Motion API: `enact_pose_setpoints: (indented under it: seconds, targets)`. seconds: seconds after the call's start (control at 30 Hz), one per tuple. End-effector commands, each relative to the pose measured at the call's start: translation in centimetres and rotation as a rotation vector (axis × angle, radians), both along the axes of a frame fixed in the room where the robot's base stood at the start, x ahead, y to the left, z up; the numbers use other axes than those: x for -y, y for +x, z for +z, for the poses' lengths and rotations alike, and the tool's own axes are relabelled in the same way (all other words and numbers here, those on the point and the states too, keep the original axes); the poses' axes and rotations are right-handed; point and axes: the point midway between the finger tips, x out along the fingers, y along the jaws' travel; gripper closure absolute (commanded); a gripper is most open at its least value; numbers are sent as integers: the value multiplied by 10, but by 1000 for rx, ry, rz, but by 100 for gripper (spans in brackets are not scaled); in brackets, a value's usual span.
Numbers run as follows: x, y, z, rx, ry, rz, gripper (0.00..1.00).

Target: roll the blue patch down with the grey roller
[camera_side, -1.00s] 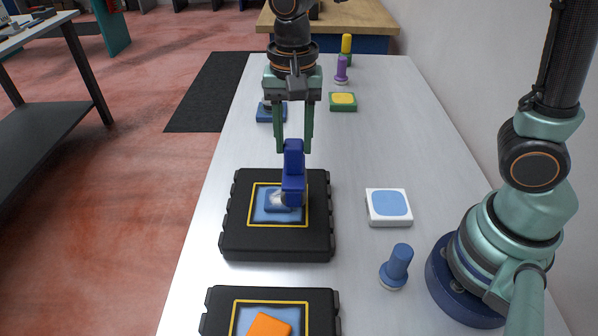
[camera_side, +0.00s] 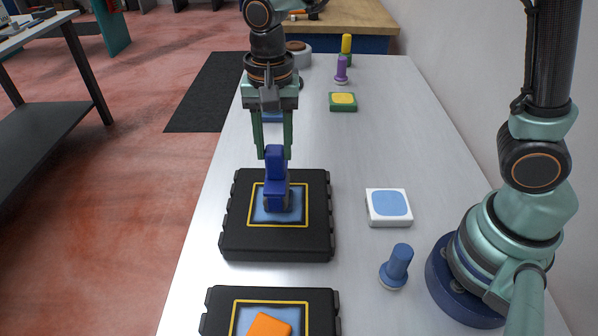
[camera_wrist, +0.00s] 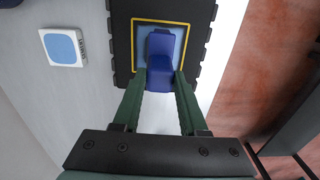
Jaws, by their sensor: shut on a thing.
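My gripper (camera_side: 273,152) is shut on an upright dark blue tool (camera_side: 274,178), which I take to be the roller; it also shows between my fingers in the wrist view (camera_wrist: 161,60). No grey part of it shows clearly now. Its lower end is over the yellow-outlined, light blue square (camera_side: 297,216) on a black block (camera_side: 240,240), seemingly at the surface; contact is hard to tell. The blue patch in that square is mostly hidden behind the tool and cannot be told apart from its lower end.
A white box with a blue top (camera_side: 388,205) and a blue knobbed tool (camera_side: 397,266) stand to the right. A second black block (camera_side: 216,300) with an orange piece (camera_side: 268,326) is in front. Purple (camera_side: 341,70) and yellow (camera_side: 347,45) tools stand farther back.

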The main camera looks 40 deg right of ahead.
Motion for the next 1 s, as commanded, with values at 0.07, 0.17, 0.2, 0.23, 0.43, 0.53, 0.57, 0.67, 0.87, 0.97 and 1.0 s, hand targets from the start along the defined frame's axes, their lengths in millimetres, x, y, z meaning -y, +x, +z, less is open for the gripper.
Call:
enact_pose_setpoints:
  seconds: [0.07, 0.17, 0.2, 0.23, 0.43, 0.53, 0.57, 0.67, 0.87, 0.97, 1.0]
  targets:
    - [7, -7, 0, -4, -1, -2, 100]
    - [14, -15, 0, -5, -2, -3, 100]
    - [17, -18, 0, -5, -2, -3, 100]
    - [19, -20, 0, -6, -3, -3, 100]
    - [14, -14, 1, -5, -2, 1, 100]
    - [6, -7, 0, -5, -2, 1, 100]
    - [4, -5, 0, -4, -1, 2, 100]
    - [-3, 3, 0, -4, -1, 1, 100]
    - [-18, 17, 0, -1, 0, 1, 100]
    - [-22, 22, 3, 0, 0, 1, 100]
    - [-22, 22, 9, 2, 1, 0, 100]
